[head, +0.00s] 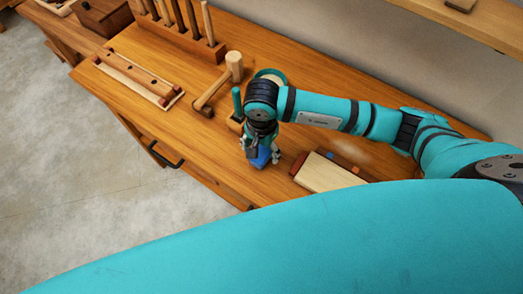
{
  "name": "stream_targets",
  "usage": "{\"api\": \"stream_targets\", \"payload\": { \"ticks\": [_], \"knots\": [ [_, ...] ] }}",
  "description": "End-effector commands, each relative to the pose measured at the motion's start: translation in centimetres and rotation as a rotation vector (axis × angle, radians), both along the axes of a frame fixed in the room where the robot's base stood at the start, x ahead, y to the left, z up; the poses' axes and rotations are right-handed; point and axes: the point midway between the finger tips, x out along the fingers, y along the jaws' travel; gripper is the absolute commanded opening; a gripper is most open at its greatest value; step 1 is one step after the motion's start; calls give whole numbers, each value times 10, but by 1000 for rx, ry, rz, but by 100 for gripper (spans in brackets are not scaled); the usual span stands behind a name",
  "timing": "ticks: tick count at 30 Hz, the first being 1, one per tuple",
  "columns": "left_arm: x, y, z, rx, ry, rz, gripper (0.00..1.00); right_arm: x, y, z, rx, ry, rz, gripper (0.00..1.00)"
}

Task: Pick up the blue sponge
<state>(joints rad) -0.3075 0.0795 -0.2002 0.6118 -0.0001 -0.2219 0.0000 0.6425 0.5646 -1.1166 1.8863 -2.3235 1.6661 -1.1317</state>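The blue sponge (262,158) is at the front part of the wooden workbench, partly hidden under my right gripper. My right gripper (261,154) points down over it, with its fingers to either side of the blue. I cannot tell whether the fingers touch the sponge or whether it rests on the bench. My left gripper is not in view.
On the workbench (222,118) are a mallet (218,83), a tool rack (176,36), a wooden bar with dark holes (135,78) and a pale wooden block (325,174). A teal cylinder (237,102) stands beside my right wrist. A shelf (485,20) is at upper right.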

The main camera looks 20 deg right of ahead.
Motion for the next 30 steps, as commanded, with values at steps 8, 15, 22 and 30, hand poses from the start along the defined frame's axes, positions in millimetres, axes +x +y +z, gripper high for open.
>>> {"api": "stream_targets", "payload": {
  "ticks": [8, 15, 22, 30],
  "knots": [
    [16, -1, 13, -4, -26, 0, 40, 0, 0, -26, 1, -1, 1, 70],
    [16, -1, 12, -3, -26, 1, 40, 1, 0, -26, 1, -2, 1, 62],
    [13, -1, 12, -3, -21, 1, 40, 1, 0, -26, 1, -2, 1, 32],
    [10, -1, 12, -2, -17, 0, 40, 1, 0, -25, 1, -2, 0, 20]
  ]
}}
